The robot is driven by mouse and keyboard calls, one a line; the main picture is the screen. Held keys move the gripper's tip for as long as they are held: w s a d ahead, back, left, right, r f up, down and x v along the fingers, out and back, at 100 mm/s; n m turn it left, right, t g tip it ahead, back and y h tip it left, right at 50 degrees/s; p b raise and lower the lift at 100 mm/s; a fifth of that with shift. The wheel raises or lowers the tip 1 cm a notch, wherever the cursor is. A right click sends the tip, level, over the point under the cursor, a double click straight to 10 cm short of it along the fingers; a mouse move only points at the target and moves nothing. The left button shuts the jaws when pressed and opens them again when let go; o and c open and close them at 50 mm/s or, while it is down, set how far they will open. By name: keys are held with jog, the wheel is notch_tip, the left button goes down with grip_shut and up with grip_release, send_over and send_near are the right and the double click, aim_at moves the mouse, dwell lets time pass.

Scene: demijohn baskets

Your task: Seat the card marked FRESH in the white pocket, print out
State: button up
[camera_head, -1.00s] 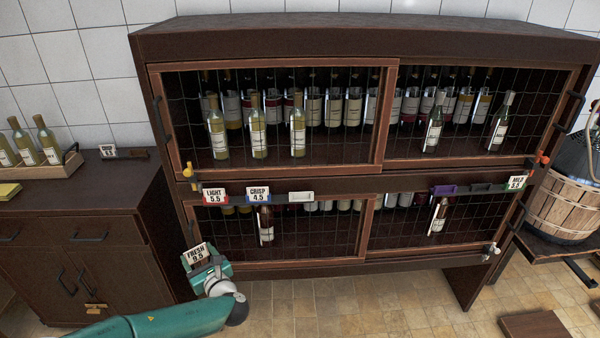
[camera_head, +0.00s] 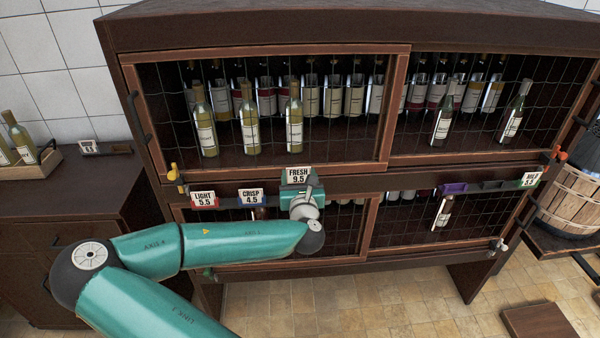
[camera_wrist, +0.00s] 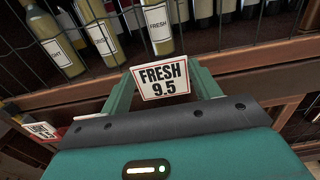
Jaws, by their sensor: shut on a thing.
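The FRESH 9.5 card (camera_head: 298,174) is in my gripper (camera_head: 299,186), in front of the rail between the upper and lower wire doors. In the wrist view the card (camera_wrist: 162,78) stands between the fingers of my gripper (camera_wrist: 161,84), its print facing the camera and upright. The white pocket is not visible now; the gripper and card cover the part of the rail right of the CRISP card. I cannot tell whether the card touches the pocket.
The LIGHT card (camera_head: 204,200) and CRISP card (camera_head: 251,197) sit on the rail to the left. A purple pocket (camera_head: 453,188) and the MILD card (camera_head: 530,180) are to the right. Bottles stand behind the wire doors. A yellow tap (camera_head: 173,172) juts out at the left.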

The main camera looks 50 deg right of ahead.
jog(key=shift+r, duration=0.15)
jog(key=shift+s+r, duration=0.1)
jog(key=shift+s, duration=0.2)
jog(key=shift+w+d+f, duration=0.1)
jog(key=shift+w+f, duration=0.1)
jog(key=shift+w, duration=0.1)
jog(key=shift+s, duration=0.2)
jog(key=shift+w+f, duration=0.2)
jog(key=shift+f, duration=0.45)
jog(key=shift+s+f, duration=0.15)
jog(key=shift+f, duration=2.05)
jog(key=shift+f, duration=0.65)
